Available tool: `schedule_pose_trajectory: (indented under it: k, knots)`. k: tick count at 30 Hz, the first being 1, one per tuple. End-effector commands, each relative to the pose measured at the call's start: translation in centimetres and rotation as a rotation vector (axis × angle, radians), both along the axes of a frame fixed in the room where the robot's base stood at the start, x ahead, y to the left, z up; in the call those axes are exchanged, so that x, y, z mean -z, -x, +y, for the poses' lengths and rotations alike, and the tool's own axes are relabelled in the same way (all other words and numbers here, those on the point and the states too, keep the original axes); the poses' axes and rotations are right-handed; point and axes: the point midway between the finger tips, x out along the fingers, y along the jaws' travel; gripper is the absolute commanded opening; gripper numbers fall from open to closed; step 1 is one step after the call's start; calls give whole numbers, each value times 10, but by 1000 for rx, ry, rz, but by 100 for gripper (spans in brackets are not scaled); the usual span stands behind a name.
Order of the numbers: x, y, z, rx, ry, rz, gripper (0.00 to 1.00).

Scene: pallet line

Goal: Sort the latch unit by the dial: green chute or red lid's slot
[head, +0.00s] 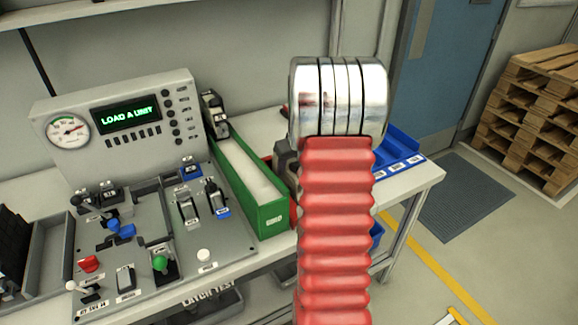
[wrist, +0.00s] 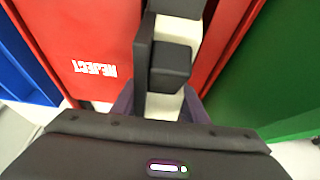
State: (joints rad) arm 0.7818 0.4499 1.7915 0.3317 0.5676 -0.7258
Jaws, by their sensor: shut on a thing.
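My gripper (wrist: 158,103) is shut on the latch unit (wrist: 171,65), a dark block with pale parts, in the wrist view. The unit is over the red lid (wrist: 85,35) marked REJECT; whether any of it is in the slot I cannot tell. In the head view my red-sleeved arm hides most of the gripper and the red box. The green chute (head: 262,215), marked GOOD, stands left of my arm and shows at the right in the wrist view (wrist: 250,75). The dial (head: 67,130) has green and red arcs; its needle appears to point right, towards red.
The tester's screen (head: 128,117) reads LOAD A UNIT. Its panel (head: 145,270) carries levers and coloured knobs. A blue tray (head: 400,150) sits at the bench's right end. A dark unit (head: 214,112) stands at the chute's far end. Pallets (head: 535,115) are stacked far right.

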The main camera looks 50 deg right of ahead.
Motion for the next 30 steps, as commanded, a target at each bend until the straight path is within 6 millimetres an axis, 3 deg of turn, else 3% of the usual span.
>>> schedule_pose_trajectory:
  k: [7, 8, 16, 30]
  knots:
    - [5, 2, 1, 1, -6, 8, 7]
    - [5, 3, 1, 1, -6, 8, 42]
    - [7, 4, 1, 2, -7, 10, 61]
    - [5, 7, -1, 4, -6, 13, 62]
